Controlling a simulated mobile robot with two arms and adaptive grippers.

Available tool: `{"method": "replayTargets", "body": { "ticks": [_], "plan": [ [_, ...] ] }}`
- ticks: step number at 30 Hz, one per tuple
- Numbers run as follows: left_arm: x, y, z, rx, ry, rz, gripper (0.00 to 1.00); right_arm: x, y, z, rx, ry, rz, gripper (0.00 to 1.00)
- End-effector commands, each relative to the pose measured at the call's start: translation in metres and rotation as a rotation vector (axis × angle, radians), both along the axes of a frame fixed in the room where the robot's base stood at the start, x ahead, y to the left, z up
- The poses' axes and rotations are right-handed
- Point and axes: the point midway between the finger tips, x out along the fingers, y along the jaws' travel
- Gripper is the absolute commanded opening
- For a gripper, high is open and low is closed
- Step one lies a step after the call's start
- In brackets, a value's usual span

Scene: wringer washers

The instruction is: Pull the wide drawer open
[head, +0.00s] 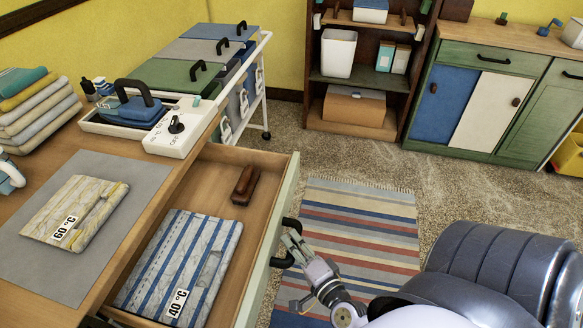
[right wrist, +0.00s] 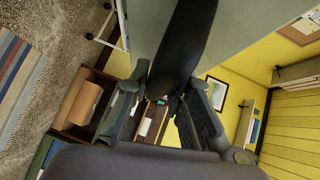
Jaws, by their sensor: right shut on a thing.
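The wide drawer (head: 208,165) is pulled out from under the wooden worktop. Its pale green front (head: 272,225) faces right. Inside lie a blue-and-white striped folded cloth (head: 180,262) tagged 40 °C and a small brown block (head: 245,185). My right gripper (head: 293,243) is at the black drawer handle (head: 287,259) and is shut on it. In the right wrist view the thick black handle (right wrist: 190,45) runs between the fingers of my right gripper (right wrist: 172,95), with the drawer front (right wrist: 150,25) behind it. My left gripper is not in view.
On the worktop are a patterned cloth (head: 78,212) tagged 60 °C, an iron on its stand (head: 130,107) and stacked towels (head: 38,108). A wheeled cart (head: 266,75) stands behind. Floor with a striped rug (head: 360,225) lies right of the drawer; cabinets (head: 480,100) stand beyond.

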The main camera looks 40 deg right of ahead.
Motion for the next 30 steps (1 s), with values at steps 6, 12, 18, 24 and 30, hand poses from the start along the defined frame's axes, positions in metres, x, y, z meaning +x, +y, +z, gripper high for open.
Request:
{"method": "replayTargets", "body": {
  "ticks": [6, 12, 18, 24, 30],
  "plan": [
    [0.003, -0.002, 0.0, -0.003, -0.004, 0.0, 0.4, -0.003, -0.002, -0.004, 0.0, 0.008, -0.005, 0.28],
    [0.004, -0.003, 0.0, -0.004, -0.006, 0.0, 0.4, -0.002, -0.002, -0.002, 0.0, 0.005, -0.004, 0.4],
    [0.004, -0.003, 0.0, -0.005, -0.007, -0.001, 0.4, -0.001, -0.001, -0.002, -0.001, 0.004, -0.003, 0.4],
    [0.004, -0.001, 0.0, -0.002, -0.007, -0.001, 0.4, -0.012, 0.0, -0.001, -0.001, 0.006, -0.004, 0.4],
    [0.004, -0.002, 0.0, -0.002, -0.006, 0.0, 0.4, -0.051, 0.005, 0.004, -0.001, 0.009, -0.002, 0.4]
  ]
}}
